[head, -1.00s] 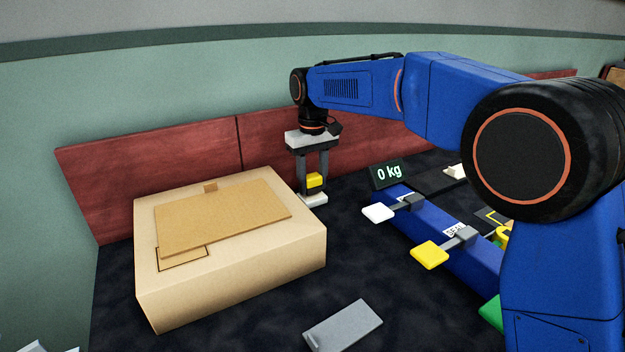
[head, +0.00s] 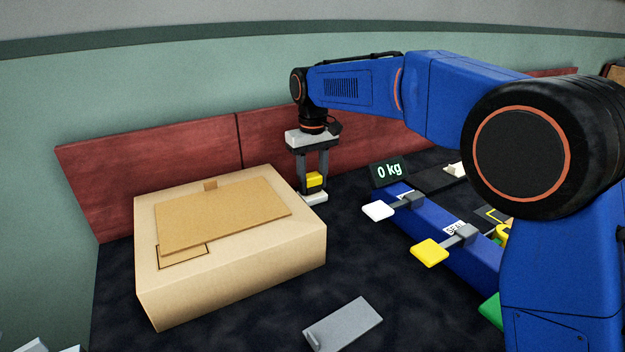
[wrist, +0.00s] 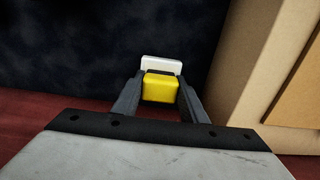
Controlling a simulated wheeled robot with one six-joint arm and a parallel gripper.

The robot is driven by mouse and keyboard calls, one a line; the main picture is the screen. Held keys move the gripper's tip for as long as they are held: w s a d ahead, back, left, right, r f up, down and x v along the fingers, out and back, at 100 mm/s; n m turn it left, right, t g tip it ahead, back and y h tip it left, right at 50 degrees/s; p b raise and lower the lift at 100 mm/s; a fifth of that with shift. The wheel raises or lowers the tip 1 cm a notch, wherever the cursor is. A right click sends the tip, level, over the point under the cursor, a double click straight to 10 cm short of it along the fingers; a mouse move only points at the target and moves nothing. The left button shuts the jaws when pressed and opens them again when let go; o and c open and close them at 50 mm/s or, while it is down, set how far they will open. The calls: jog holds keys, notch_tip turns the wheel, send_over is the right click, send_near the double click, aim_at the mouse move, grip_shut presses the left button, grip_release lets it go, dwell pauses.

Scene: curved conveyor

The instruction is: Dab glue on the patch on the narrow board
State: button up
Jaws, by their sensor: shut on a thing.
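My gripper (head: 313,178) points down beside the right rear corner of a cardboard box, above the dark surface. It is shut on a yellow block (head: 315,180), which also shows between the fingers in the wrist view (wrist: 160,87). A white flat piece (head: 313,197) sits at the lower end of the block; whether it touches the surface below is unclear. A thin brown board (head: 225,215) lies on the box top. A dark-outlined patch (head: 183,258) lies at its front left edge, partly covered by the board. Which board is the narrow one is unclear.
The cardboard box (head: 240,268) stands at left, close to my gripper. A red panel (head: 180,188) runs behind. A grey plate (head: 343,324) lies in front. At right, a blue rail (head: 450,240) carries white and yellow paddles, near a "0 kg" display (head: 388,172). Dark surface between is clear.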

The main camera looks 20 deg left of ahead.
aim_at(313, 175)
jog(key=shift+f, duration=0.35)
dwell(1.1)
jog(key=shift+r, duration=0.1)
jog(key=shift+r, duration=3.45)
